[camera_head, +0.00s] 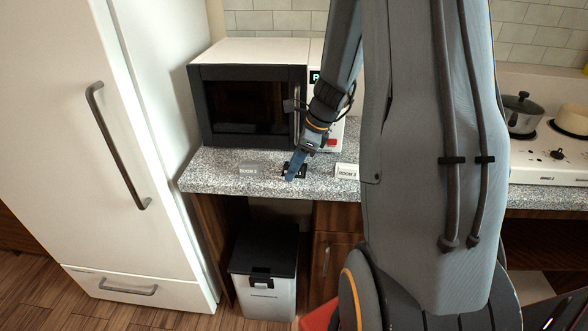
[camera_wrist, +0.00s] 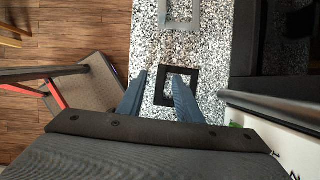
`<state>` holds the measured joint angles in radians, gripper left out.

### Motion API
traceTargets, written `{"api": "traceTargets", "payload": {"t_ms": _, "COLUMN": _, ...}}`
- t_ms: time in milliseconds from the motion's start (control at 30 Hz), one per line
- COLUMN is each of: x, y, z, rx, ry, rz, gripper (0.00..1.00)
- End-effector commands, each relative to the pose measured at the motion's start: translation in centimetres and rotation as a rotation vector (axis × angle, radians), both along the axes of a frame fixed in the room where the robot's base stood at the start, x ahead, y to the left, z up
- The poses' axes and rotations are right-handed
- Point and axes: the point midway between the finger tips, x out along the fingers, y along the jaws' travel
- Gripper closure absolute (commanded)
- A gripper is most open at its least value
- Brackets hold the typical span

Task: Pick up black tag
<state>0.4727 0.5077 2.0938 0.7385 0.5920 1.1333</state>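The black tag (camera_wrist: 193,80) is a flat square frame with an open middle, lying on the speckled countertop in the wrist view. In the head view the tag (camera_head: 302,171) is partly hidden behind my fingers, in front of the microwave. My gripper (camera_wrist: 160,75) is open, its two blue fingers apart and reaching down at the tag. The left finger is beside the tag's left edge; the right finger overlaps the tag's opening in the picture. Whether either finger touches it I cannot tell. In the head view my gripper (camera_head: 292,177) is low over the counter.
A grey tag (camera_head: 248,170) lies left of the black one and a white tag (camera_head: 347,171) right of it. The microwave (camera_head: 250,107) stands close behind. The fridge (camera_head: 70,130) is at left, a lidded bin (camera_head: 265,295) below, and a stove with pots at right.

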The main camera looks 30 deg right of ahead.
Motion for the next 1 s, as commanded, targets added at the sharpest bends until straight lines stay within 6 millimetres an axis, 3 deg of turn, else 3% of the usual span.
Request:
{"api": "traceTargets", "payload": {"t_ms": 233, "x": 0.1, "y": 0.1, "z": -0.1, "rx": -0.001, "ry": -0.001, "rz": 0.001, "gripper": 0.68}}
{"api": "traceTargets", "payload": {"t_ms": 433, "x": 0.1, "y": 0.1, "z": -0.1, "rx": -0.001, "ry": -0.001, "rz": 0.001, "gripper": 1.0}}
{"api": "traceTargets", "payload": {"t_ms": 800, "x": 0.1, "y": 0.0, "z": 0.0, "rx": -0.001, "ry": -0.001, "rz": 0.001, "gripper": 1.0}}
{"api": "traceTargets", "payload": {"t_ms": 1000, "x": 0.1, "y": 0.0, "z": 1.3, "rx": -0.002, "ry": -0.004, "rz": 0.004, "gripper": 1.0}}
